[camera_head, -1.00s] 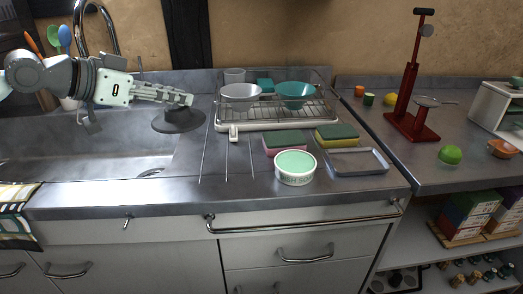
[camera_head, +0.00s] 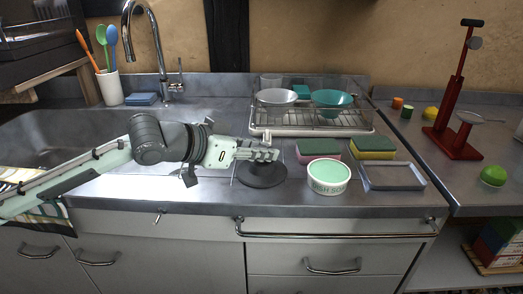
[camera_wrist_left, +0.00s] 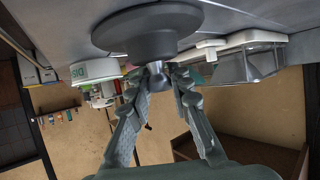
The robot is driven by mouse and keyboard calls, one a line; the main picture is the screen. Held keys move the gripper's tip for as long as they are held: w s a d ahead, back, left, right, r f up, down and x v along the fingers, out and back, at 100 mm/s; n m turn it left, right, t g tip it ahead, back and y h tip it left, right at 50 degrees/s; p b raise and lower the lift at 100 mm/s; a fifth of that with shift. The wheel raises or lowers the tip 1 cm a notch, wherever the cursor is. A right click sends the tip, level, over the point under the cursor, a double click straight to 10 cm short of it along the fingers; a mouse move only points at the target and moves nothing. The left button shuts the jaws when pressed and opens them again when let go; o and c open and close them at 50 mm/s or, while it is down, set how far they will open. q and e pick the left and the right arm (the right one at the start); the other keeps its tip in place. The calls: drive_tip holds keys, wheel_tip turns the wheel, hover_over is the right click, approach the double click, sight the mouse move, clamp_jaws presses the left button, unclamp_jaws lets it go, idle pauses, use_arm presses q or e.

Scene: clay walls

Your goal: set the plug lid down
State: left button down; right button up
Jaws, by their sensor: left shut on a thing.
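The plug lid (camera_head: 262,176) is a dark grey round disc with a small knob on top. My left gripper (camera_head: 276,154) is shut on the knob, with the disc level below the fingers. The lid is over the counter, just left of the white tub with a green top (camera_head: 328,176). I cannot tell whether its underside touches the counter. In the left wrist view, the lid (camera_wrist_left: 145,30) fills the top of the picture, and the fingertips (camera_wrist_left: 172,72) close on its knob. My right gripper is not in view.
A green-and-pink sponge (camera_head: 318,147), a green-and-yellow sponge (camera_head: 373,146) and a grey tray (camera_head: 420,184) sit near the tub. The dish rack (camera_head: 310,122) with two bowls stands behind. The sink (camera_head: 60,135) is at left. The counter's front edge runs close before the lid.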

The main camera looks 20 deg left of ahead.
use_arm(q)
drive_tip(key=c, duration=1.4)
unclamp_jaws()
